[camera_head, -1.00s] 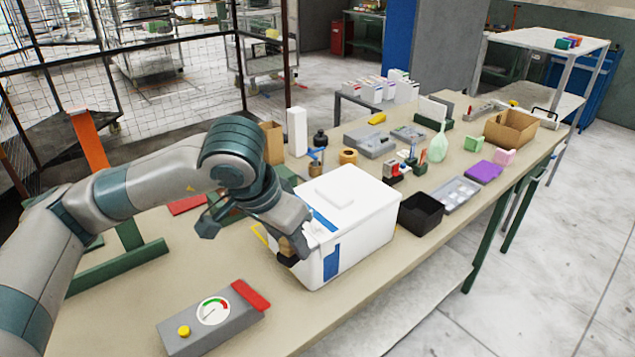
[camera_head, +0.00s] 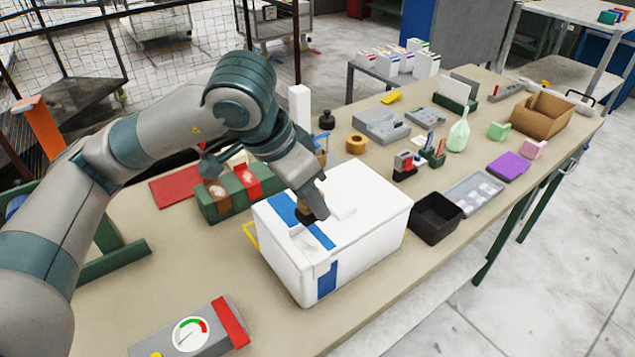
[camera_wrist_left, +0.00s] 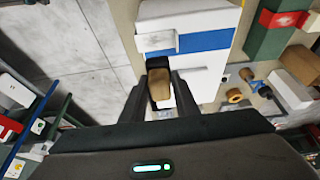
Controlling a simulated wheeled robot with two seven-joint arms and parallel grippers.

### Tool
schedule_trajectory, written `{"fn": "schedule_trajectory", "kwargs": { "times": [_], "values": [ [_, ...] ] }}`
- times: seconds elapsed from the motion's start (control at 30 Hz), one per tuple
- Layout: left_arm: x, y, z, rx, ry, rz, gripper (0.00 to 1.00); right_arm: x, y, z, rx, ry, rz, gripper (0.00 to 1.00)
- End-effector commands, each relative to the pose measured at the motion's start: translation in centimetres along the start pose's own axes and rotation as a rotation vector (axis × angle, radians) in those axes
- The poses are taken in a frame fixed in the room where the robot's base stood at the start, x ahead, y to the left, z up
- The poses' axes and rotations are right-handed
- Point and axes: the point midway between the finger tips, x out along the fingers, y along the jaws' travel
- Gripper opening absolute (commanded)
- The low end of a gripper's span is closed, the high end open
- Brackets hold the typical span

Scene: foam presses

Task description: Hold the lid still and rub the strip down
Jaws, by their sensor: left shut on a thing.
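A white box (camera_head: 285,257) with a white lid (camera_head: 365,190) stands on the bench. A blue strip (camera_head: 283,207) lies across the lid, and a blue piece (camera_head: 327,281) runs down the box's near side. The strip also shows in the left wrist view (camera_wrist_left: 205,41). My left gripper (camera_head: 310,211) is over the lid, at the strip. It is shut on a tan block with a dark end, clear between the fingers in the left wrist view (camera_wrist_left: 159,86). Whether the block touches the strip cannot be told. My right gripper is not in view.
A grey gauge unit (camera_head: 190,332) lies at the front of the bench. A green case (camera_head: 225,197) is behind the box at left. A black bin (camera_head: 436,217) stands close to the box's right. Bare bench shows left of the box.

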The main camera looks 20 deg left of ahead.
Motion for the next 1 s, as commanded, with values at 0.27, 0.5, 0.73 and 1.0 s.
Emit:
{"fn": "schedule_trajectory", "kwargs": {
  "times": [0.27,0.5,0.73,1.0],
  "values": [
    [0.0,0.0,0.0,0.0,0.0,0.0,0.04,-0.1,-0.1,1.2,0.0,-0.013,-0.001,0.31],
    [0.3,0.0,0.1,-0.001,0.0,0.0,0.04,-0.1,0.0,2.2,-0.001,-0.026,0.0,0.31],
    [1.4,0.0,0.6,-0.001,-0.001,0.001,0.04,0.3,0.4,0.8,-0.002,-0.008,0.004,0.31],
    [3.5,0.0,1.5,0.0,-0.002,0.0,0.04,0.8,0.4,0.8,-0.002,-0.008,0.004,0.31]
  ]
}}
